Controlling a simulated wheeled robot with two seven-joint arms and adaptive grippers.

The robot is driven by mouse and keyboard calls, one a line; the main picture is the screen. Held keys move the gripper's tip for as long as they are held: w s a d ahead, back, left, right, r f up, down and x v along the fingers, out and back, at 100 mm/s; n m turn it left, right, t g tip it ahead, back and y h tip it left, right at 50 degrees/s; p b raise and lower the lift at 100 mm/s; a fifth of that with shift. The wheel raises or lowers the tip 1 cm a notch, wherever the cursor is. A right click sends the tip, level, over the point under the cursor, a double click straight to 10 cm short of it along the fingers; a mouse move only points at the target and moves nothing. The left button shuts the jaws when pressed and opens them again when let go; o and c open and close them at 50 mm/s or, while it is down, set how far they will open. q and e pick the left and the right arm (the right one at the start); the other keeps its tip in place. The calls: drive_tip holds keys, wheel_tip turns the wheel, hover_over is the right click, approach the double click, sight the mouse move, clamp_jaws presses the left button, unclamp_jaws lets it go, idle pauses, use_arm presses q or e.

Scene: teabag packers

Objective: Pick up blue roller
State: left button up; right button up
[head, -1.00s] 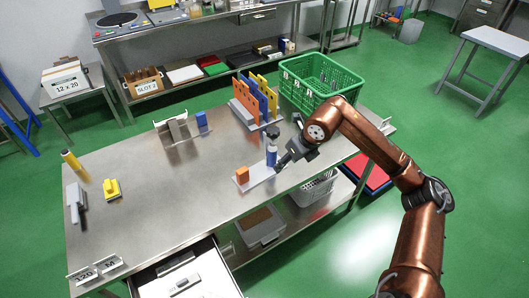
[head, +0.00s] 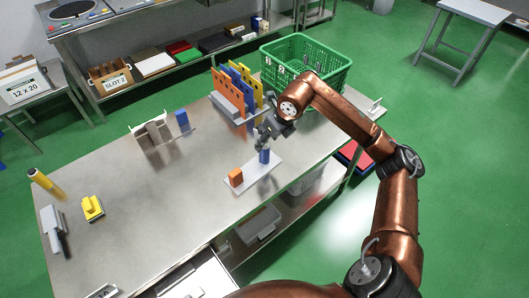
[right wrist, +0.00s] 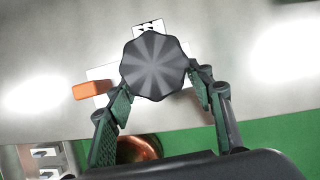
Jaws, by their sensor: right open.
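The blue roller (head: 264,156) stands upright on a white plate (head: 250,182), beside an orange block (head: 236,177). My right gripper (head: 262,138) is open at the roller's upper end, and its fingers partly hide that end in the head view. In the right wrist view a dark fluted knob (right wrist: 155,67) lies between the two spread fingers of the right gripper (right wrist: 160,88). The orange block (right wrist: 92,90) shows left of the knob, and the knob hides the blue body below. I cannot tell whether a finger touches the knob. My left gripper is not in view.
Blue, orange and yellow upright panels (head: 238,90) and a green crate (head: 335,82) stand behind my right gripper. A grey holder with a blue piece (head: 182,121) is farther left. A yellow block (head: 92,208) lies at the left. The middle of the steel table (head: 150,210) is clear.

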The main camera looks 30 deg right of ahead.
sight(265, 146)
drive_tip(key=x, duration=0.1)
drive_tip(key=b+x, duration=0.1)
drive_tip(key=x, duration=0.3)
drive_tip(key=shift+d+f, duration=0.25)
drive_tip(key=shift+f, duration=0.05)
drive_tip(key=shift+r, duration=0.15)
clamp_jaws()
idle(0.3)
